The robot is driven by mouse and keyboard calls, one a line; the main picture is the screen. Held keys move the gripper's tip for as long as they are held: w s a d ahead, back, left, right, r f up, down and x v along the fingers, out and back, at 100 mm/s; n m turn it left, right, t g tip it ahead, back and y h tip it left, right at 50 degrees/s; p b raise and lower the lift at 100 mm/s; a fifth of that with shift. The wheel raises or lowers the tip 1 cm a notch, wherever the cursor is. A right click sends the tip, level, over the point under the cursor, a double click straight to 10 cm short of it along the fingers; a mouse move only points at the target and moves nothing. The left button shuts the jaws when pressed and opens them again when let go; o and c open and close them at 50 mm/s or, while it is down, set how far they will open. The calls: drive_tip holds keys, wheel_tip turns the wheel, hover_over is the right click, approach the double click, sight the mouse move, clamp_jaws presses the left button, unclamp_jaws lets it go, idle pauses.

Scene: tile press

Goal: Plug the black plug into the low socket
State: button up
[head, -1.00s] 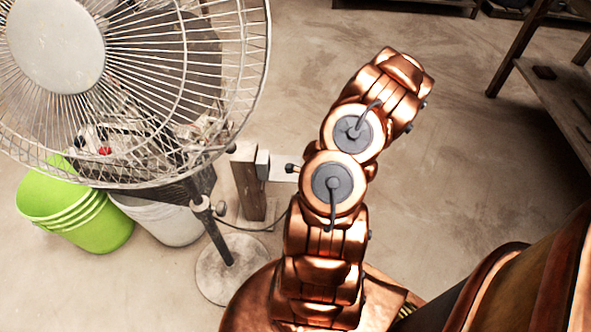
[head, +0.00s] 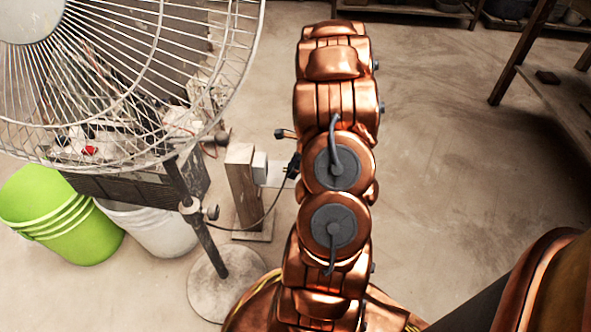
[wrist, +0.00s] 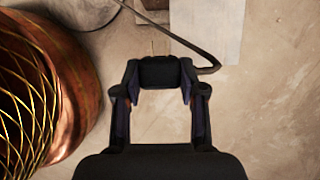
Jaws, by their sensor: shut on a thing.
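The black plug (wrist: 160,72) is between the fingertips of my gripper (wrist: 160,84) in the wrist view, and the fingers are shut on it. In the head view a small black shape with the cable, which looks like the plug (head: 293,167), shows at the left edge of my arm. My arm hides most of the gripper there. The low socket (head: 259,166) is a pale grey box on the right side of a short wooden post (head: 243,195). The plug is to the right of the socket, with a gap between them in the picture. The socket's openings cannot be made out.
The dark cable (head: 262,222) runs from the plug past the post towards the fan stand (head: 190,205). The fan's wire cage (head: 150,60) fills the upper left. A green bucket (head: 50,225) and a white bucket (head: 165,232) stand behind it.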

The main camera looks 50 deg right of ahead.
drive_tip(key=shift+w+a+b, duration=0.55)
drive_tip(key=shift+w+a, duration=0.25)
drive_tip(key=shift+w, duration=0.35)
drive_tip(key=shift+w+a+b, duration=0.5)
drive_tip(key=shift+w+a, duration=0.3)
drive_tip(key=shift+w, duration=0.3)
drive_tip(key=shift+w+a+p, duration=0.1)
drive_tip(key=shift+w+p, duration=0.05)
drive_tip(key=shift+p, duration=0.8)
drive_tip(key=shift+p, duration=1)
drive_tip(key=shift+w+a+p, duration=0.25)
drive_tip(key=shift+w+p, duration=0.1)
drive_tip(key=shift+p, duration=0.05)
idle(0.4)
drive_tip(key=o, duration=1.2)
